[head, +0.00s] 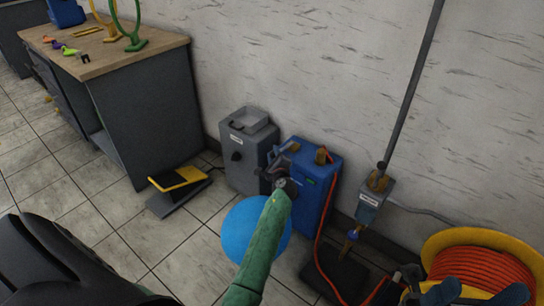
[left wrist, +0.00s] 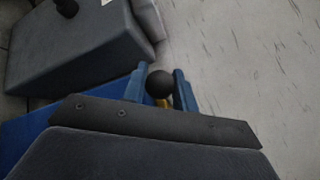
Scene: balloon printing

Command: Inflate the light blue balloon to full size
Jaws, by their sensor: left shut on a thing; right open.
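The light blue balloon (head: 232,230) shows in the head view as a round, filled blue ball in front of the blue machine (head: 318,180). A long green tapered shape (head: 262,245) covers its right part and hides where it joins the machine; I cannot tell what that shape is. In the left wrist view my left gripper (left wrist: 160,88) has its blue fingers on both sides of a round black knob (left wrist: 159,84), shut on it. My right gripper (head: 478,291) is open and empty at the bottom right of the head view.
A grey box (head: 246,150) stands left of the blue machine. A black and yellow pedal (head: 178,180) lies on the floor. A wooden-topped bench (head: 100,62) is at the upper left. A yellow reel with orange hose (head: 480,240) and a hanging pipe (head: 410,90) are at the right.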

